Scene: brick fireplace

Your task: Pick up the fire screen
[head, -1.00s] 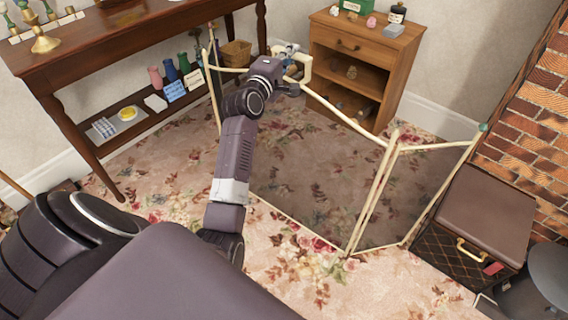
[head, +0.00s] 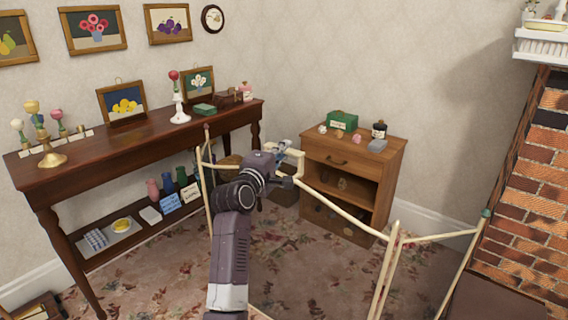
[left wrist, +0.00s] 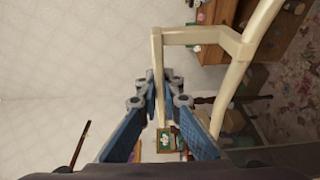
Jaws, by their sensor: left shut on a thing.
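The fire screen has a thin cream frame (head: 342,212) with dark see-through mesh panels, and stands unfolded across the middle of the head view. Its lower part is cut off, so I cannot tell whether it touches the floor. My left gripper (head: 288,158) is shut on the handle at the top of the middle panel. In the left wrist view, the blue fingers (left wrist: 163,88) close around one end of the angular cream handle (left wrist: 198,35). My right gripper is not in view.
A small wooden cabinet (head: 390,165) stands just behind the screen. A long dark side table (head: 130,145) with ornaments is at left, close to the screen's left end. A brick fireplace (head: 530,175) is at right, near its right end. Flowered carpet (head: 150,275) shows at lower left.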

